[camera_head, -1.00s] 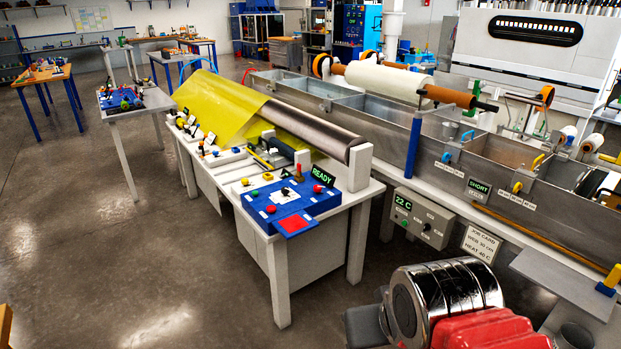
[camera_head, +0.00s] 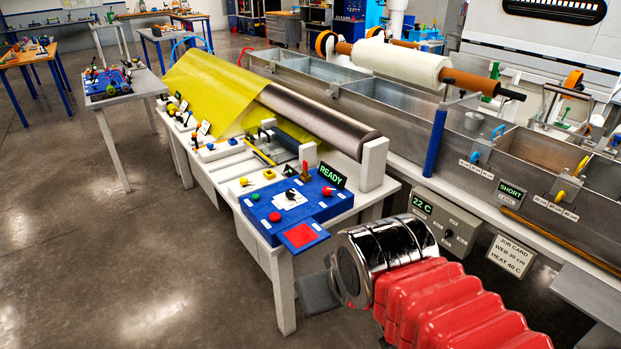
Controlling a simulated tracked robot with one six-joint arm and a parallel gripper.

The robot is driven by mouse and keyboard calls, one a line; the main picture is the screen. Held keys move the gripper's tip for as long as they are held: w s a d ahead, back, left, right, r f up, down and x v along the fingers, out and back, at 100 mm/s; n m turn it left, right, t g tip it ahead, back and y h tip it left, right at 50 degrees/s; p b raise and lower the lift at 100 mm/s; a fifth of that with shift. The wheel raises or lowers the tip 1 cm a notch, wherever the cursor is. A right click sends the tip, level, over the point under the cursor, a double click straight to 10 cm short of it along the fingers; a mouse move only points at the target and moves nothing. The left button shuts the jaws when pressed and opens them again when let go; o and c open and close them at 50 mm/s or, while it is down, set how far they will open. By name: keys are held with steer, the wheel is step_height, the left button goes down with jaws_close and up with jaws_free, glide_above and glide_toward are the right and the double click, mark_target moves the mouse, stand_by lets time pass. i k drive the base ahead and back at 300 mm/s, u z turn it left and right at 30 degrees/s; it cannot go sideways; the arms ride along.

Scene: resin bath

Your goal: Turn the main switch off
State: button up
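A blue control panel (camera_head: 252,214) sits on the near end of the white table. It carries a black knob on a white plate (camera_head: 291,197), a red-handled lever (camera_head: 305,171) standing up at its back edge, a green button (camera_head: 255,197), a red button (camera_head: 275,217) and a red square pad (camera_head: 300,235) at its front. No readable label tells which is the main switch. A lit sign (camera_head: 331,176) reads READY. My gripper (camera_head: 318,293) shows as a grey part beyond my chrome and red arm, low and in front of the panel, apart from it. Its fingers cannot be made out.
A dark roller (camera_head: 318,120) with yellow sheet (camera_head: 215,100) lies behind the panel, held by a white post (camera_head: 372,163). A long metal bath (camera_head: 395,130) runs behind the table. A grey box (camera_head: 445,222) reads 22 C. Open floor (camera_head: 130,240) lies to the left.

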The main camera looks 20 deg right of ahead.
mark_target(327, 191)
steer(key=u, duration=0.05)
steer(key=i, duration=1.45)
steer(key=z, duration=0.15)
